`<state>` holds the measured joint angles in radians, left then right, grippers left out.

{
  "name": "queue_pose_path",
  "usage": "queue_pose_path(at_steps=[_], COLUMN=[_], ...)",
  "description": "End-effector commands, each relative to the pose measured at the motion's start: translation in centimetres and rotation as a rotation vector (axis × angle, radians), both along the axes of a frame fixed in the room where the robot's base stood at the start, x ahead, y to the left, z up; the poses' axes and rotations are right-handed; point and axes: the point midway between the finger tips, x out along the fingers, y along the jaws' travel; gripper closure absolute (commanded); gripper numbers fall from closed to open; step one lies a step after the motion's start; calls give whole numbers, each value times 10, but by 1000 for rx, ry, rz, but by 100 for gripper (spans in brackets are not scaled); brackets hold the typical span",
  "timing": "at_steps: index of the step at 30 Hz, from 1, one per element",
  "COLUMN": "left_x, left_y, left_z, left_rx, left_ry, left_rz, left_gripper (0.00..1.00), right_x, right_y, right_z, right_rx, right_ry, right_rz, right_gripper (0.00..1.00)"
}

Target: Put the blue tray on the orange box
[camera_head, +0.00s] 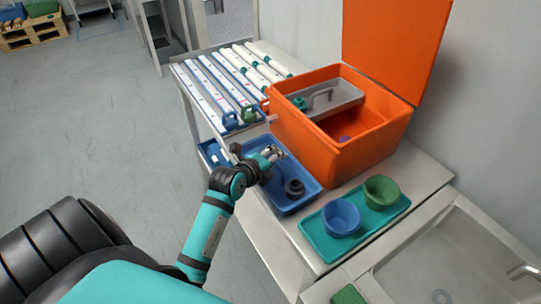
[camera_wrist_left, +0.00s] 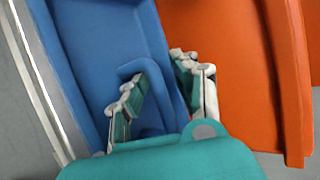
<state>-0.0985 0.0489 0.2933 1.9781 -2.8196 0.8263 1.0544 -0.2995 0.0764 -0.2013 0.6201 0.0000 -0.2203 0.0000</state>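The blue tray (camera_head: 306,197) lies on the bench in front of the orange box, with a dark round part on it. The orange box (camera_head: 303,139) stands open, its lid raised at the back. My left gripper (camera_head: 271,153) is at the blue tray's far end, close to the box. In the left wrist view the gripper (camera_wrist_left: 158,68) is open, fingers apart over the blue tray (camera_wrist_left: 88,45), with a raised blue handle-like bar between them. The orange box (camera_wrist_left: 230,60) is beside the right finger. Contact cannot be told. My right gripper is not in view.
A grey tray (camera_head: 345,96) with a handle sits inside the orange box. A teal tray (camera_head: 318,239) holds a blue bowl (camera_head: 341,217) and a green bowl (camera_head: 382,191). A sink (camera_head: 450,250) is at the right. Several white tubes (camera_head: 222,82) lie at the back left.

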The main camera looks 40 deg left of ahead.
Motion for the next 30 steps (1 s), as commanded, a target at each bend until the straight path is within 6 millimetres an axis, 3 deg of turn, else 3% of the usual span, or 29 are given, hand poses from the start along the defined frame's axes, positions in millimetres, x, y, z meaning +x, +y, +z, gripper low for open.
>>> queue_pose_path(at_steps=[5, 18, 24, 30], left_x=[-15, -93, -106, -107], left_y=[-1, -5, -7, -7], left_z=[9, 49, 56, 57], left_rx=[-1, 0, 0, 1], left_ry=[-2, -1, 0, -1], left_rz=[1, 1, -1, -1], left_gripper=[71, 71, 71, 71], right_x=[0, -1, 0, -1], right_y=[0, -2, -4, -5], right_z=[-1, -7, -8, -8], right_rx=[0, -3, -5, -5], right_ry=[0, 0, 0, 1], right_rz=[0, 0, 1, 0], right_gripper=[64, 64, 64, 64])
